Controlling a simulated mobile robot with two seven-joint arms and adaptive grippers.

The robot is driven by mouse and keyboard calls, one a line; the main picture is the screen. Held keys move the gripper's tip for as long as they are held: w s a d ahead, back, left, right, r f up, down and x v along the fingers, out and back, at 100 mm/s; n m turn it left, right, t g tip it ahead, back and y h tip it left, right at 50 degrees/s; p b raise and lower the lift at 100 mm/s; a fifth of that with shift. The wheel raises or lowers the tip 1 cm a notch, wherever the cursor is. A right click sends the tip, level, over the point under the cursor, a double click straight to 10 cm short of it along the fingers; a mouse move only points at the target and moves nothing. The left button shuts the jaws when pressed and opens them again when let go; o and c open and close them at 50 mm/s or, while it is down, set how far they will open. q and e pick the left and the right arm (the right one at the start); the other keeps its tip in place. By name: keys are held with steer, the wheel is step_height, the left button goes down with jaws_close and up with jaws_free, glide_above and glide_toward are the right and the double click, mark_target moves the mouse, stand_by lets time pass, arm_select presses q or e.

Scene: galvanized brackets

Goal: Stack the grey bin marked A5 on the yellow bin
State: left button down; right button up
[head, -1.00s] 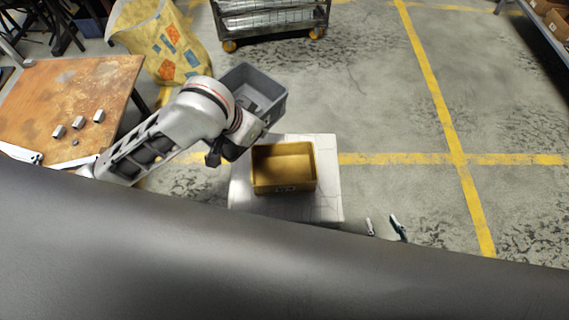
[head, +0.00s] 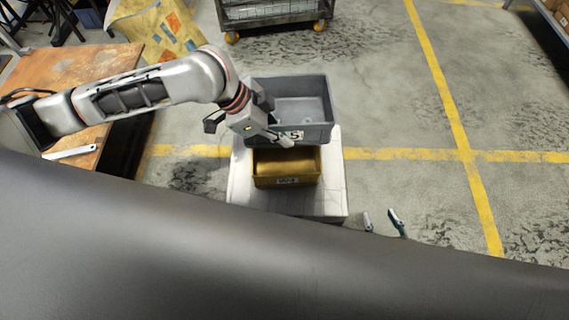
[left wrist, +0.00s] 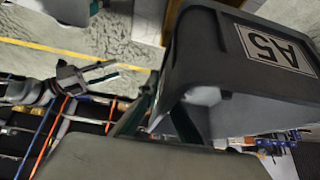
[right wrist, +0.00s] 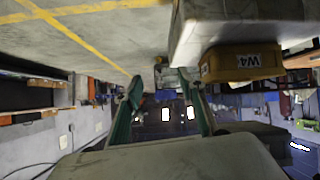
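The grey bin marked A5 (head: 318,130) is held in the air over the far part of the yellow bin, its label facing me. My left gripper (head: 282,137) is shut on the bin's near wall. The bin's A5 label side fills the right of the left wrist view (left wrist: 225,60). The yellow bin (head: 287,180) stands upright on a pale block (head: 240,190); the grey bin hides its far part. Its label reads W4 in the right wrist view (right wrist: 215,68). My right gripper (head: 383,222) is open and empty, right of the block.
A rusty-topped table (head: 115,62) stands at the left, beside a yellow patterned sack (head: 150,30). A wheeled metal cart (head: 275,12) is at the back, and a shelf (head: 545,25) at the far right.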

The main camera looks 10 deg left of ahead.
arm_select(q)
step_height(320, 180, down, 11)
steer(key=shift+r+b, duration=0.1)
steer(key=shift+b, duration=1.15)
steer(key=shift+f, duration=0.3)
step_height(320, 180, down, 4)
steer(key=shift+f+b, duration=0.1)
steer(key=shift+b, duration=0.55)
steer(key=shift+f, duration=0.1)
arm_select(e)
steer(key=f, duration=0.4)
steer(key=shift+s+d, duration=0.1)
steer(key=shift+d, duration=0.25)
arm_select(q)
steer(key=shift+f, duration=0.1)
steer(key=shift+f, duration=0.2)
arm_select(e)
steer(key=shift+f, duration=0.2)
